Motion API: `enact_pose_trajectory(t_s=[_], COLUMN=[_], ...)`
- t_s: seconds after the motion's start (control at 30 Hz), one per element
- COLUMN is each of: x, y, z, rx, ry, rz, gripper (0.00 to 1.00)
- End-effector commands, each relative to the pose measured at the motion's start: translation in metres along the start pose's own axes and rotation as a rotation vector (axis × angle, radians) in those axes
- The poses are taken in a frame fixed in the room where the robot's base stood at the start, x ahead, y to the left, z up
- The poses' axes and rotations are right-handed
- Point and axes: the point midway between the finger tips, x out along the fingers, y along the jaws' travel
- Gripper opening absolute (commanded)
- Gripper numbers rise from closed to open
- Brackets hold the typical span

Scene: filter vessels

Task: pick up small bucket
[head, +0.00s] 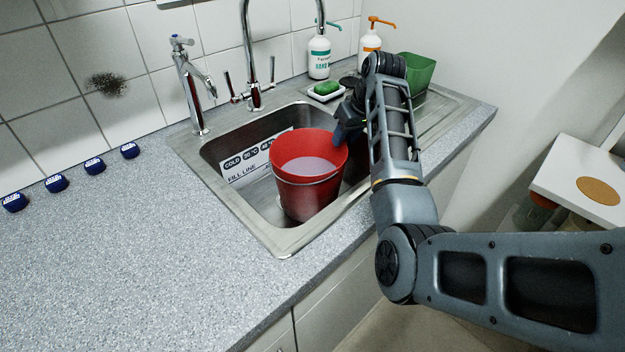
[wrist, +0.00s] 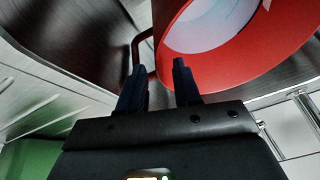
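A red bucket (head: 309,190) stands in the sink, with pale cloudy liquid inside and a thin wire handle hanging at its front. Its red rim also fills the upper right of the wrist view (wrist: 245,72). My gripper (head: 345,132) is at the bucket's right rear rim, partly hidden by my arm. In the wrist view my gripper (wrist: 160,78) has its two dark fingers spread apart. The bucket's rim edge shows between and beyond the fingertips; I cannot tell if they touch it. A green container (head: 415,72) stands on the drainboard.
Two pump bottles (head: 319,58) and a soap dish (head: 326,92) are at the back. The speckled counter (head: 150,250) is clear at left front.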

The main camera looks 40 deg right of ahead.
Motion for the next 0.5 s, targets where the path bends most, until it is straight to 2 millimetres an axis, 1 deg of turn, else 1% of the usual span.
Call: enact_pose_trajectory(t_s=[0.3,0.4,0.5], x=[0.041,0.049,0.051], y=[0.001,0.001,0.001], z=[0.000,0.000,0.000], rx=[-0.001,0.000,0.000], ry=[-0.001,0.000,0.002], rz=[0.001,0.002,0.003], gripper=[0.33,0.33,0.33])
